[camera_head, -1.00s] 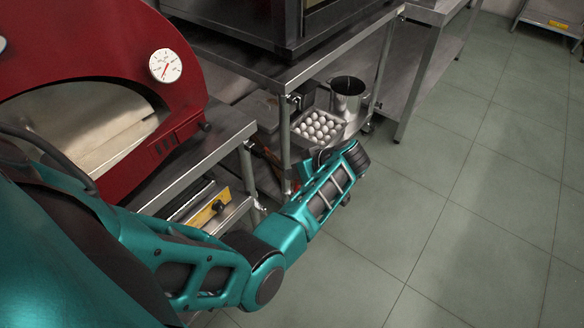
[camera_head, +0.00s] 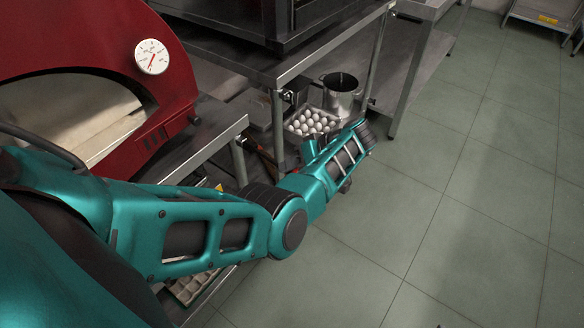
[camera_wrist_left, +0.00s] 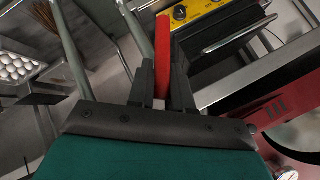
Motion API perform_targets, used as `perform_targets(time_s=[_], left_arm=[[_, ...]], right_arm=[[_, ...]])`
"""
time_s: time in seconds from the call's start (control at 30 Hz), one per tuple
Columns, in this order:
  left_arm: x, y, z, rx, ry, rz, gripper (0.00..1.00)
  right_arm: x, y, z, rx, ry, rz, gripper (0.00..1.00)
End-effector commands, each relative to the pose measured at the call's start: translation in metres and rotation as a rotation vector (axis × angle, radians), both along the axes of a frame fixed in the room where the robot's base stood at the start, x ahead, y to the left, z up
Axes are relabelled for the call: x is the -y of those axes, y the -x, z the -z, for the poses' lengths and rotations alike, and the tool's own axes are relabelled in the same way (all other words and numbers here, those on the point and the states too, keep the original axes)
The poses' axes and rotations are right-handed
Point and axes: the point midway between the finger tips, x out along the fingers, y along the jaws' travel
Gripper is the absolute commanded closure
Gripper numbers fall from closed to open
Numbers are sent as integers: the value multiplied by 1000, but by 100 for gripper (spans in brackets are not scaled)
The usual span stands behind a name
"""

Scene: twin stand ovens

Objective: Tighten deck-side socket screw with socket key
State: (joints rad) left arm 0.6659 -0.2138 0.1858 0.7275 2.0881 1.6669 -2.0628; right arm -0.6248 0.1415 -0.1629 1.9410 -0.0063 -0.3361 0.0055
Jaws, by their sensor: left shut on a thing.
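My left gripper (camera_wrist_left: 163,92) is shut on a long red bar (camera_wrist_left: 163,50) in the left wrist view. The bar stands between the two dark fingers and points up the picture; I take it for the socket key's handle, and its far end is not clear. In the head view my left teal arm reaches toward the stand ovens, and its fingers are hard to make out. No socket screw can be made out in either view. My right gripper is not in view.
A steel stand (camera_head: 278,125) bears a dark oven (camera_head: 262,22). A red oven (camera_head: 175,62) with a white dial stands at left. An egg tray (camera_head: 312,122) and a metal pot (camera_head: 342,100) sit low under the stand. The tiled floor (camera_head: 470,210) at right is clear.

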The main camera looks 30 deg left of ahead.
Motion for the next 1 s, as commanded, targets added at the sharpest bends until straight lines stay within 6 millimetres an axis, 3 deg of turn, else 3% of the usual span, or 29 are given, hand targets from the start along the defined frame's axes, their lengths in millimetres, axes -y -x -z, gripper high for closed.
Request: perform_targets(time_s=[0.3,0.67,0.7,1.0], left_arm=[[2,-1,5,-97,2,4,100],[2,0,3,-116,0,3,100],[2,-1,3,-116,0,3,78],[1,-1,1,-112,-6,1,51]], right_arm=[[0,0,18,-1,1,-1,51],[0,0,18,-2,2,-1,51],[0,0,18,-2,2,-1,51],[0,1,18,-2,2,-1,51]])
